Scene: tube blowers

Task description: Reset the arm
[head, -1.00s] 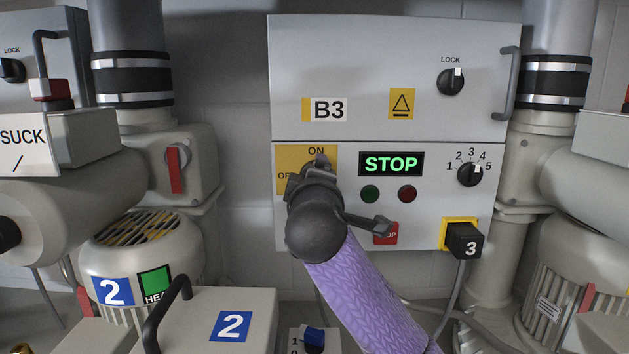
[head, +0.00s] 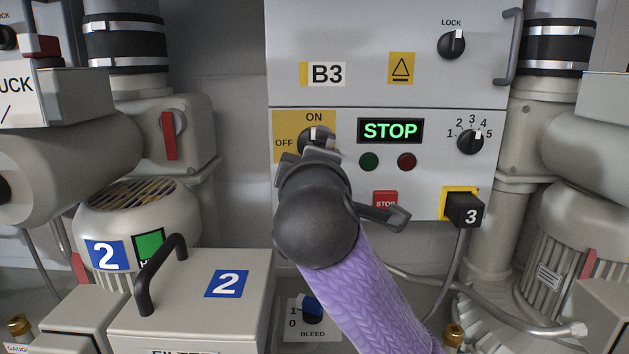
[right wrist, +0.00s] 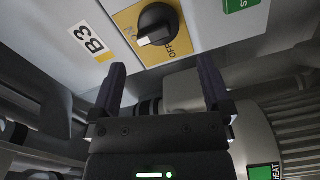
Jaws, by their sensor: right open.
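My right arm, with a purple sleeve, comes up from the lower right in the head view. Its gripper (head: 318,152) is in front of the B3 panel, just below the black ON/OFF knob (head: 318,137). The right wrist view shows my two dark fingers (right wrist: 160,78) spread apart with nothing between them. The knob (right wrist: 158,24) on its yellow plate is beyond the fingertips, apart from them. Its white mark points toward ON. The panel's display (head: 390,131) reads STOP in green. My left gripper is not in view.
The panel also holds a green button (head: 369,161), a red button (head: 407,161), a numbered dial (head: 470,141) and a yellow-backed plug (head: 463,208). A box marked 2 with a handle (head: 160,275) stands lower left. A BLEED switch (head: 312,307) is below.

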